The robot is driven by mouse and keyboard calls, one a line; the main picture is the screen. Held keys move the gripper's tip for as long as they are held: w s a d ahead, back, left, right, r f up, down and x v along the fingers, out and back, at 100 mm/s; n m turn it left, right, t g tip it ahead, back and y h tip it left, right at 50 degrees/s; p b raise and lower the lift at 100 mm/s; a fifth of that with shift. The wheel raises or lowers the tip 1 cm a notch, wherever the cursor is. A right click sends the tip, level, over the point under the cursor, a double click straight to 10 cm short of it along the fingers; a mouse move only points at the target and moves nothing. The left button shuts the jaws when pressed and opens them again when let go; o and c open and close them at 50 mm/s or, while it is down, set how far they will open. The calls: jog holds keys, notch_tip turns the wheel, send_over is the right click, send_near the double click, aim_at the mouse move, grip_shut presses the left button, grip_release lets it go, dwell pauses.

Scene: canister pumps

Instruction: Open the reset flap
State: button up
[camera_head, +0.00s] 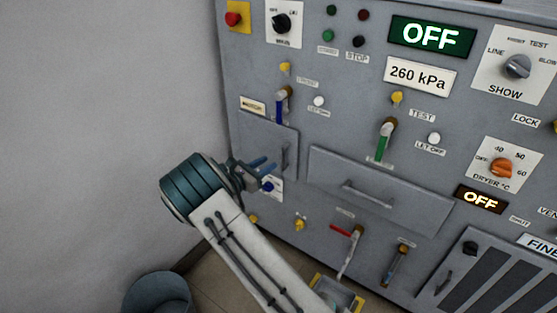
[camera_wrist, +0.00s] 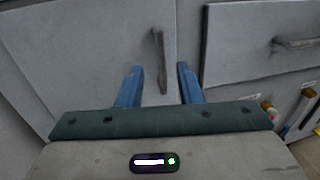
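A small grey door (camera_head: 265,135) at the left of the panel looks like the reset flap, though I cannot read that name on it. It is shut, with an upright bar handle (camera_head: 284,158) near its right edge. My gripper (camera_head: 268,166) is in front of the door's lower part and hides some of it. In the wrist view the door (camera_wrist: 90,45) fills the upper left. Its handle (camera_wrist: 158,55) shows in the gap between the blue fingertips of my gripper (camera_wrist: 158,74). The fingers are apart and hold nothing. I cannot tell whether the handle lies between them in depth.
A wide drawer (camera_head: 415,205) with a bar handle (camera_head: 368,193) is right of the door. A blue knob (camera_head: 268,187) sits just below my gripper. A red-handled lever (camera_head: 349,245) is lower right. Levers stick out above. A plain wall (camera_head: 100,90) is left.

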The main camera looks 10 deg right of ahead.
jog(key=x, duration=0.6)
jog(key=shift+b, duration=0.3)
jog(key=shift+a, duration=0.1)
grip_shut()
